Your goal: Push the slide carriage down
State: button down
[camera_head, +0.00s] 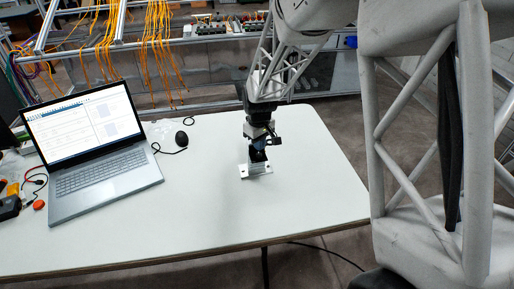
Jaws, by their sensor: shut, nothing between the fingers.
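A small metal fixture (256,171) with a flat base plate stands on the white table, right of the laptop. My gripper (258,148) points down directly over its upper part. The fingertips are shut and small in this view. They overlap the top of the fixture, and I cannot tell whether they touch it. The slide carriage is not clearly distinguishable; my gripper and the dark parts around it hide the upper part of the fixture.
The white table (220,215) is clear in front of the fixture and to its right. A red button (39,205) and cables lie at the left edge. A rack with yellow cables (160,30) stands behind.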

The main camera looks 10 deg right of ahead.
notch_tip(320, 180, up, 7)
jog(key=shift+f, duration=0.15)
dwell(0.9)
jog(key=shift+s, duration=0.1)
dwell(0.4)
jog(key=s+d+r+m+t, duration=0.1)
jog(key=s+r+m, duration=0.1)
jog(key=s+r, duration=0.55)
jog(key=s+d+r+m, duration=0.1)
jog(key=s+r, duration=0.3)
jog(key=s, duration=0.6)
jog(key=s+d+r+m+t, duration=0.1)
jog(key=s+r+m, duration=0.1)
jog(key=s, duration=1.5)
jog(key=shift+s+r+m+t, duration=0.2)
jog(key=shift+r+m+t, duration=0.15)
jog(key=shift+m, duration=0.25)
